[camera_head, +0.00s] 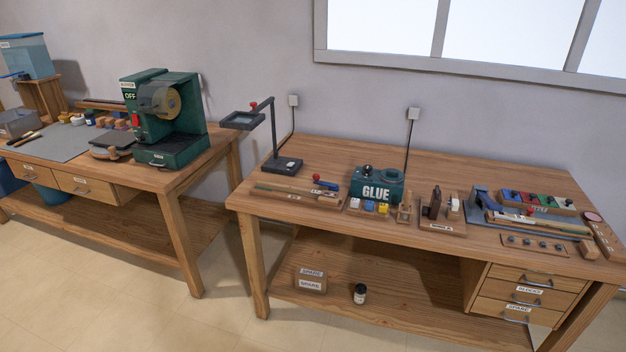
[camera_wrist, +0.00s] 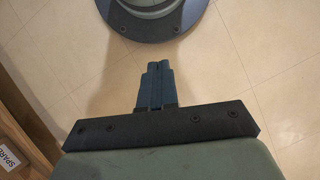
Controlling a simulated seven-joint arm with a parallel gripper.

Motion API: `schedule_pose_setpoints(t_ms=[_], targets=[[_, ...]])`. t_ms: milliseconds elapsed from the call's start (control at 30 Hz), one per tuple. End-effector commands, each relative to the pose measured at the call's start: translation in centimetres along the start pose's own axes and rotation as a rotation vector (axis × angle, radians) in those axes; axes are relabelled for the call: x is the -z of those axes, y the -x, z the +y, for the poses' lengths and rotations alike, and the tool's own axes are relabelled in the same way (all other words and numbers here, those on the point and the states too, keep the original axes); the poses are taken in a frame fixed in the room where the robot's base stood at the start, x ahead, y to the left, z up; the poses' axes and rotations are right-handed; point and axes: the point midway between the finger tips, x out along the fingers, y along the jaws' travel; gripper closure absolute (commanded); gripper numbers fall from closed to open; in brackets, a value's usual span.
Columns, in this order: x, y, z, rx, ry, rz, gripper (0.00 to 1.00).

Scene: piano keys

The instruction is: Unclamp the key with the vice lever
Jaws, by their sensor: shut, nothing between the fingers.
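My gripper (camera_wrist: 157,68) is shut and empty in the wrist view, with its two dark fingers together above the tiled floor. It is out of sight in the head view. At the right of the right bench, a grey-blue metal fixture (camera_head: 481,199), which looks like the vice, stands on a grey base. A long pale wooden piece (camera_head: 545,226), which looks like the key, lies along it. A small red knob (camera_head: 530,211) above that piece may be the vice lever's end. The picture is too small to tell how the jaws sit.
A green glue box (camera_head: 377,186), a magnifier stand (camera_head: 285,163), a wooden tray of long pieces (camera_head: 297,196) and a coloured block tray (camera_head: 538,201) crowd the right bench (camera_head: 430,160). A green grinder (camera_head: 165,117) stands on the left bench. Floor shows between the benches.

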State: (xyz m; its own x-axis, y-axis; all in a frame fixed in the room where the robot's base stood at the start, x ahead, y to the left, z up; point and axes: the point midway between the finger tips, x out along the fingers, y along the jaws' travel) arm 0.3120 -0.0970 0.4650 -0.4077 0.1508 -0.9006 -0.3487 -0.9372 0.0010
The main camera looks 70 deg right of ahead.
Motion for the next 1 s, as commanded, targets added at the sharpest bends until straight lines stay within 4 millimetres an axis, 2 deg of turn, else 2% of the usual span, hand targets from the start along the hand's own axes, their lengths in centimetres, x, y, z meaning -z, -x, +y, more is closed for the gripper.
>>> schedule_pose_setpoints(t_ms=[367,567,767,1000], targets=[[4.4,6.0,6.5,0.07,-0.172,0.127,1.0],[6.1,9.4,11.0,0.089,-0.262,0.196,1.0],[7.0,13.0,16.4,0.088,-0.354,0.266,1.0],[7.1,17.4,23.8,0.059,-0.465,0.355,1.0]])
